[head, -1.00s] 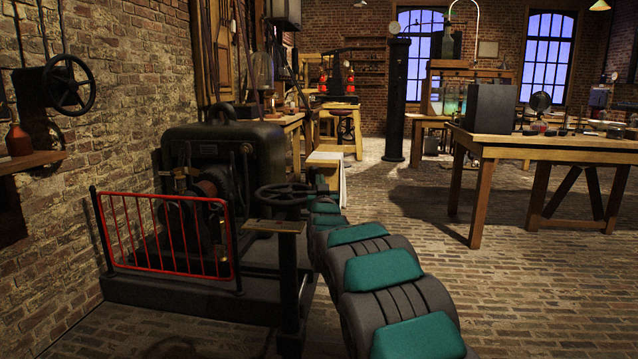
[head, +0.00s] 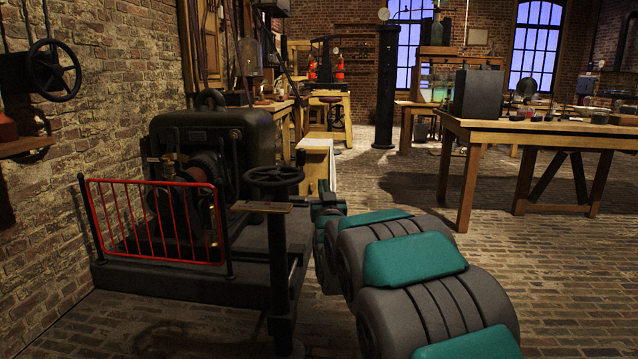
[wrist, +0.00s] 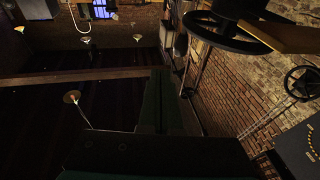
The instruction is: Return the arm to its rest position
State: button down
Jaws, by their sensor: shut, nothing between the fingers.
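My arm, with grey links and teal covers, reaches forward from the bottom right of the head view. My gripper (head: 328,203) is at its far end, small and partly hidden behind the links, just right of the post-mounted handwheel. In the wrist view my gripper (wrist: 160,75) shows as a dark green shape with its fingers together. It is shut and empty.
A handwheel on a post (head: 274,177) stands close left of my arm. A red railing (head: 155,222) guards a dark machine (head: 212,150). A wooden table (head: 545,131) carrying a dark box (head: 477,94) is at right. The brick floor (head: 560,260) between is open.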

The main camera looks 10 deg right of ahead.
jog(key=s+a+f+g+y+p, duration=0.1)
jog(key=s+f+g+p, duration=0.1)
jog(key=s+f+g, duration=0.7)
jog(key=s+a+f+g+y+p, duration=0.15)
jog(key=s+f, duration=0.25)
jog(key=s, duration=0.9)
jog(key=s+f+n+g+p, duration=0.1)
jog(key=s+f+g, duration=0.3)
jog(key=s, duration=3.3)
jog(key=g+p, duration=0.1)
jog(key=g, duration=0.7)
jog(key=shift+a, duration=0.2)
